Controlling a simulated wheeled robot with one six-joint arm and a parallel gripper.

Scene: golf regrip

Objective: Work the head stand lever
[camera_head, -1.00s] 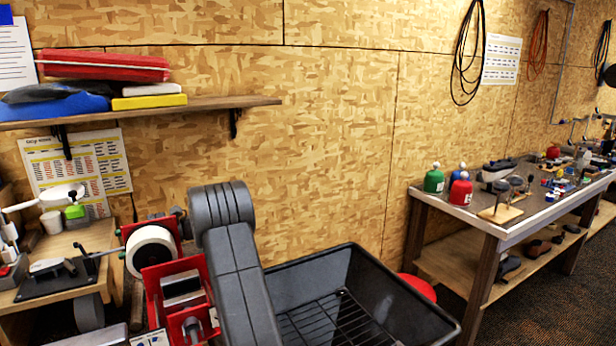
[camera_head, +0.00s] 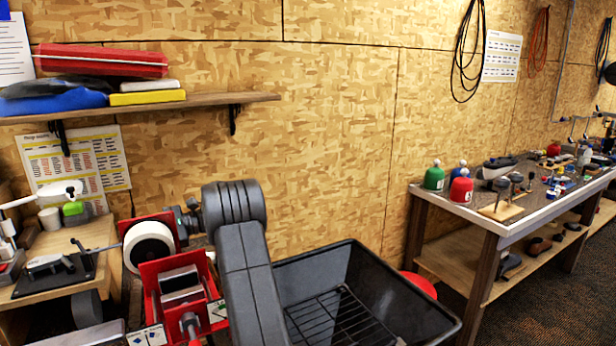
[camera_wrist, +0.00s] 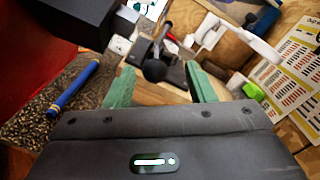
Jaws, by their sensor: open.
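In the wrist view, a lever with a round black knob (camera_wrist: 155,70) stands up between and just beyond my fingertips. Its shaft runs back toward a dark stand (camera_wrist: 172,68) on a wooden top. My gripper (camera_wrist: 159,78) is open, with one green finger on each side of the knob and a gap on both sides. I cannot tell how far the knob is in depth. In the head view, a black stand (camera_head: 52,278) with a thin lever (camera_head: 78,246) sits on the small wooden bench at left. My gripper cannot be made out there.
A red machine with a white roll (camera_head: 149,247) stands right of the bench, near my arm. A black bin (camera_head: 400,285) is further right. In the wrist view, a blue tool (camera_wrist: 75,86) lies at left, and a black block (camera_wrist: 85,18) juts in above it.

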